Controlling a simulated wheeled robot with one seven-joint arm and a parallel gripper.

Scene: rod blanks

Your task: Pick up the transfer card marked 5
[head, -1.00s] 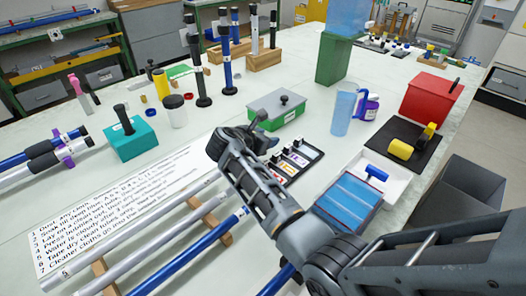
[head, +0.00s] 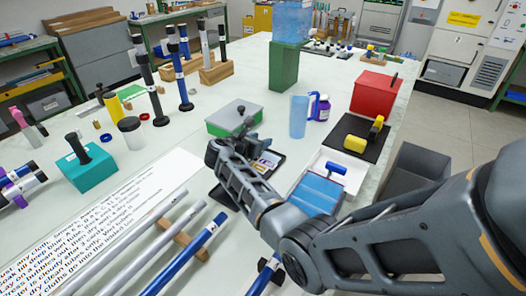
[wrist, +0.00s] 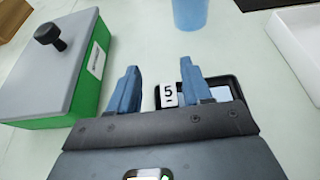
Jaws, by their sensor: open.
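The transfer card marked 5 (wrist: 168,95) shows in the wrist view as a white label with a black 5, at the left end of a black tray (wrist: 237,84). It lies beyond the palm, between the two fingers. My gripper (wrist: 160,76) is open and empty, its blue fingers apart; the right finger overlaps the tray. Whether the fingers touch the card I cannot tell. In the head view my gripper (head: 232,145) is over the tray (head: 276,159) and hides much of it; the card's number is not readable there.
A green box with a grey knobbed lid (wrist: 50,75) stands close left of the gripper. A white tray with a blue-handled tool (head: 336,169) is to the right. Rods on wooden rests (head: 180,240) lie at front left.

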